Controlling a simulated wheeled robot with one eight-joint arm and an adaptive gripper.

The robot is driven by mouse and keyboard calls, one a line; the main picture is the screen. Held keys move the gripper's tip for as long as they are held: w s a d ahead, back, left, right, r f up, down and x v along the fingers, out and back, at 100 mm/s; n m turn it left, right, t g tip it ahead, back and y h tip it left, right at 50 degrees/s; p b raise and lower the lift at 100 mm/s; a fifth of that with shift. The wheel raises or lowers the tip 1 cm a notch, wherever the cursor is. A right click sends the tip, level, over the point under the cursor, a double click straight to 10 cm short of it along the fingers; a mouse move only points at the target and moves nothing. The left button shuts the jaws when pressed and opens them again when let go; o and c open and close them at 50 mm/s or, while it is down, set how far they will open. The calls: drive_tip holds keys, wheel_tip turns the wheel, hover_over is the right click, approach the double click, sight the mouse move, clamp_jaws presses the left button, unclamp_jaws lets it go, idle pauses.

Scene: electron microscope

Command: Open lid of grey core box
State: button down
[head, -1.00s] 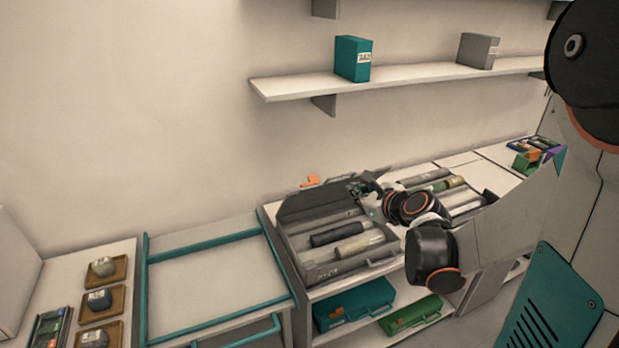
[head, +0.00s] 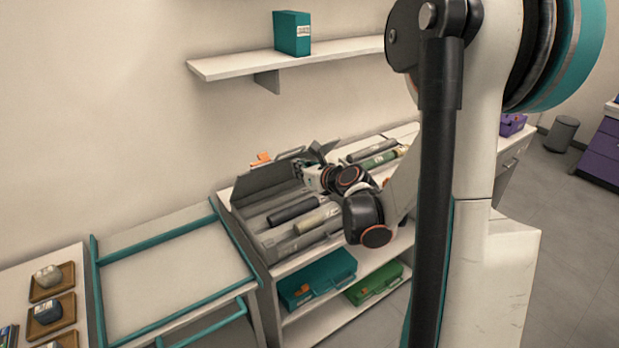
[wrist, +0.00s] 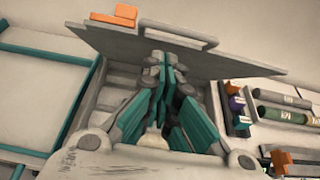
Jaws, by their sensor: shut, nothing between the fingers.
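The grey core box (head: 262,238) stands on the white bench in the head view, with a dark and a pale cylindrical core lying in its compartments. Its grey lid (head: 262,184) is raised along the wall side and tilted back; in the wrist view the lid (wrist: 110,42) spans the top, with a handle on its upper edge. My gripper (head: 318,152) is at the lid's right part in the head view. In the wrist view my gripper (wrist: 163,60) is shut and empty, its fingertips close to the lid's inner face; I cannot tell whether they touch.
An orange item (head: 262,159) is behind the lid. More cores (head: 372,154) lie on the bench to the right. A teal-railed cart (head: 160,255) stands left. A teal case (head: 317,278) and a green case (head: 374,283) are on the lower shelf. A wall shelf (head: 290,66) hangs above.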

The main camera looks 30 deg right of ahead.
drive_tip(key=shift+w+a+r, duration=0.1)
drive_tip(key=shift+w+r, duration=0.25)
drive_tip(key=shift+w, duration=0.25)
drive_tip(key=shift+w+r, duration=0.35)
drive_tip(key=shift+w, duration=0.25)
